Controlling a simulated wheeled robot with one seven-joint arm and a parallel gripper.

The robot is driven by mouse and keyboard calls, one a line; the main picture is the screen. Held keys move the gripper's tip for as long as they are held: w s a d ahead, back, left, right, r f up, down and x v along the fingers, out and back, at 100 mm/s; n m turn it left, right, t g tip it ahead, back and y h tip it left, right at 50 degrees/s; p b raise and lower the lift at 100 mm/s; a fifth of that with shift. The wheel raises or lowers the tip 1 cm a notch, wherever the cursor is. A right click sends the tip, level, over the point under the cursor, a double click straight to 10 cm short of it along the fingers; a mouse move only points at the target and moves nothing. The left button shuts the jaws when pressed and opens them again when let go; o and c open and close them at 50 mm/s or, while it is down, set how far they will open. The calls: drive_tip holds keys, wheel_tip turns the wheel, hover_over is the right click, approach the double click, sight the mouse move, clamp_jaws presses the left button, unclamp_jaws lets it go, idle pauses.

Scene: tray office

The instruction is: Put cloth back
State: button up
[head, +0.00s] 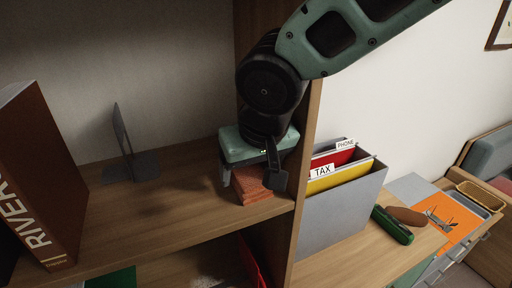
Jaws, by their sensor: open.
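A folded, layered reddish-orange item (254,190), which looks like the cloth, lies on the wooden shelf (180,205) near its right end. My gripper (250,179) is right above and around it, pointing down. One finger shows at its left side and a dark finger at its right front. The jaws are open. The gripper body hides the top and back of the cloth, and I cannot tell whether the fingers touch it.
The shelf's side panel (303,165) stands close on the right. A grey bookend (124,150) and a brown book (38,180) stand to the left. A grey file box (345,210), a green tool (393,226) and an orange sheet (440,219) are on the lower surface to the right. Mid-shelf is clear.

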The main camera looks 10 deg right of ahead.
drive_tip(key=b+v, duration=0.2)
drive_tip(key=v, duration=0.9)
drive_tip(key=shift+s+r, duration=0.1)
drive_tip(key=shift+s, duration=0.05)
